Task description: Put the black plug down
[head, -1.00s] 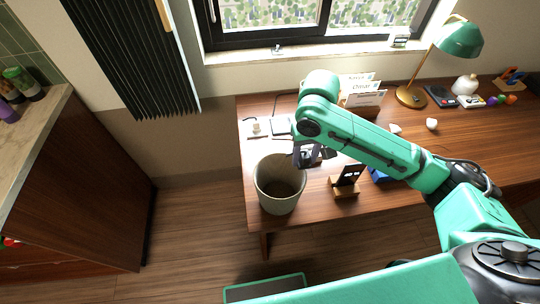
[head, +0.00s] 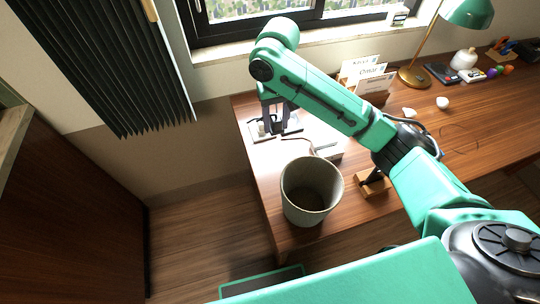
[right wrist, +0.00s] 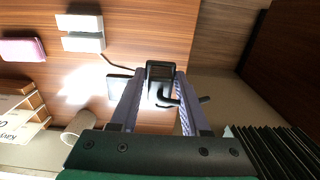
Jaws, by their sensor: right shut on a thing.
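My right gripper (head: 275,130) points down over the left end of the wooden desk. In the right wrist view its two fingers (right wrist: 160,95) are shut on the black plug (right wrist: 160,72), which sits between the fingertips. In the head view the plug is hard to make out behind the fingers. A small pale block (head: 262,129) stands beside the fingers on the desk, and a flat pale-edged plate (head: 291,124) lies just right of them. I cannot tell whether the plug touches the desk. My left gripper is not in view.
A round bin (head: 312,190) stands at the desk's front left edge. A white box (head: 327,150) with a cable and a wooden stand (head: 372,184) are to the right. A card holder (head: 372,82) and a green lamp (head: 466,14) stand farther back.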

